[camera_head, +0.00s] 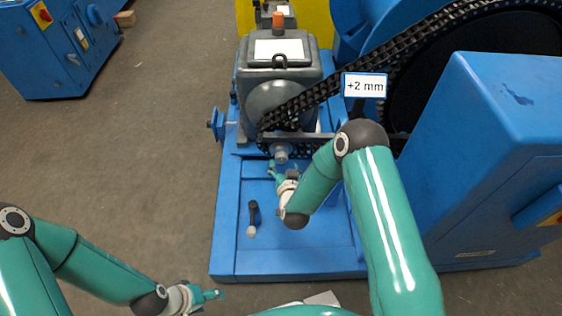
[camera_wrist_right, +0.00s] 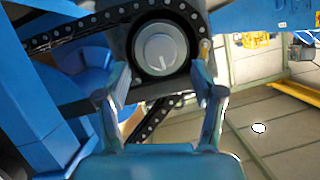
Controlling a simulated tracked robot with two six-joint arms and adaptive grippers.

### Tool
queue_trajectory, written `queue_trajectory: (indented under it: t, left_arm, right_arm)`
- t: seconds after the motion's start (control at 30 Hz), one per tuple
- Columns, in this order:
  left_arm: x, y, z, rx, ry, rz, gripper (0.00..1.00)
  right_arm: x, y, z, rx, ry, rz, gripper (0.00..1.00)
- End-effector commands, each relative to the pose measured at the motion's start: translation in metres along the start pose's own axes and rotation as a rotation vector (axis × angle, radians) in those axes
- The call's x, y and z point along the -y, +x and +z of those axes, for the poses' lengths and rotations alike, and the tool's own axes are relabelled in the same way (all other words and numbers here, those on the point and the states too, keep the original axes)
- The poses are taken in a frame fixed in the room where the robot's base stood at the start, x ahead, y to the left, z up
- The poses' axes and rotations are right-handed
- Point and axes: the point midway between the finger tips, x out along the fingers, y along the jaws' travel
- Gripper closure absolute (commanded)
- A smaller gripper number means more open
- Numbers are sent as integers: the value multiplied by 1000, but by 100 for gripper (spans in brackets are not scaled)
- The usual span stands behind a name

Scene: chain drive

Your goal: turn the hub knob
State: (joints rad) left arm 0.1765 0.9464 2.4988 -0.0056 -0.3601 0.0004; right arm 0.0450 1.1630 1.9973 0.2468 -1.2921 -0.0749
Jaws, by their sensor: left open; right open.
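The hub knob (camera_wrist_right: 160,51) is a round grey knob with a white line near its lower edge, set in a dark round housing. In the head view it is a small grey cylinder (camera_head: 281,154) below the chain. My right gripper (camera_wrist_right: 160,82) is open, with one finger on each side below the knob in the wrist view. No contact with the knob shows, and the exact gap is hard to tell. In the head view the right gripper (camera_head: 281,168) is just in front of the knob. My left gripper (camera_head: 214,294) is empty and low at the left, away from the machine.
A black chain (camera_head: 398,48) runs from the grey gearbox (camera_head: 280,78) to a large wheel. A sign reading "+2 mm" (camera_head: 364,86) stands beside it. A blue cabinet (camera_head: 490,150) blocks the right side.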

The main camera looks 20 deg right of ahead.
Motion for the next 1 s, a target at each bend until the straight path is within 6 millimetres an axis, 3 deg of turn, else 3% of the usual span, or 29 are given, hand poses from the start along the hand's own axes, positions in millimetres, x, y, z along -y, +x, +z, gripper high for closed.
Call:
queue_trajectory:
  t: [0.1, 0.3, 0.7, 1.0]
  left_arm:
    - [3, 8, 0, 0, 0, 0, 38]
    - [4, 12, 0, 0, 0, 0, 38]
    - [5, 13, 0, 0, 0, 0, 38]
    - [5, 13, 0, 0, 0, 0, 38]
  right_arm:
    - [-1, 24, 1, -4, 2, 1, 33]
    - [-1, 47, 1, -1, 1, 1, 33]
    - [-1, 53, 0, 0, 1, 1, 33]
    - [-1, 53, 0, 0, 1, 2, 83]
